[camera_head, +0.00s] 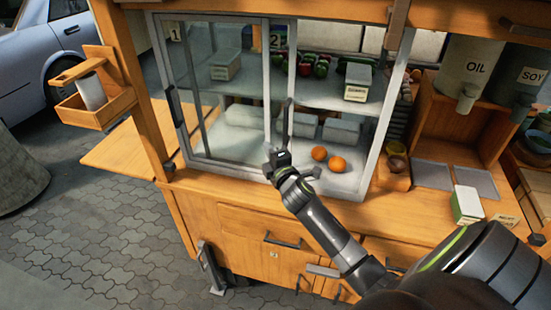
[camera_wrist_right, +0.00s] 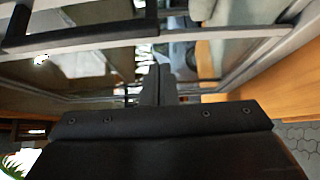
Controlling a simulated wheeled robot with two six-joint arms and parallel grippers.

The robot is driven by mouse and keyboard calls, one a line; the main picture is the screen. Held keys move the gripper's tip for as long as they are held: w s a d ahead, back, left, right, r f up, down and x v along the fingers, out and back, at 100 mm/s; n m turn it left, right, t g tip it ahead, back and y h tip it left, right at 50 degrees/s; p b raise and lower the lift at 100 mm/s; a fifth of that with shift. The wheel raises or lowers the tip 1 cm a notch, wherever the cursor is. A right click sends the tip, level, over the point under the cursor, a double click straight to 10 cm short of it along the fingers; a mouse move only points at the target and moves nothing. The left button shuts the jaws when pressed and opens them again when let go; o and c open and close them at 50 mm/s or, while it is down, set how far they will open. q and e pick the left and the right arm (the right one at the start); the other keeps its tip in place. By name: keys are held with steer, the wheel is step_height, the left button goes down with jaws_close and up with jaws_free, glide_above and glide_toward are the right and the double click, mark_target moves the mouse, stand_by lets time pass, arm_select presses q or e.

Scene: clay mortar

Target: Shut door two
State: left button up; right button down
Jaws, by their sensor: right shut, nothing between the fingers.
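The glass display case has two sliding doors. Door one, with its label 1 (camera_head: 175,33), covers the left side. Door two (camera_head: 292,75) is slid left and mostly overlaps door one; its label 2 (camera_head: 277,41) shows at the overlap. The right part of the case front is open. My right gripper (camera_head: 286,108) is shut and empty, its fingers pointing up beside door two's right edge. I cannot tell whether they touch it. In the right wrist view the closed fingers (camera_wrist_right: 156,84) stand before the case's frame and glass. My left gripper is not in view.
Two oranges (camera_head: 328,158) lie inside the case, right of my gripper. Vegetables (camera_head: 315,65) and boxes sit on its shelves. The wooden counter (camera_head: 240,188) runs below. OIL (camera_head: 470,70) and SOY (camera_head: 522,85) dispensers stand at right; a wooden holder (camera_head: 93,105) juts out at left.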

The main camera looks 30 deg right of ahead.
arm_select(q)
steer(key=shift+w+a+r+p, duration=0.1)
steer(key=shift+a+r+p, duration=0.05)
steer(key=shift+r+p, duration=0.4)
arm_select(e)
steer(key=s+d, duration=0.2)
steer(key=d, duration=0.1)
steer(key=shift+w+a, duration=0.1)
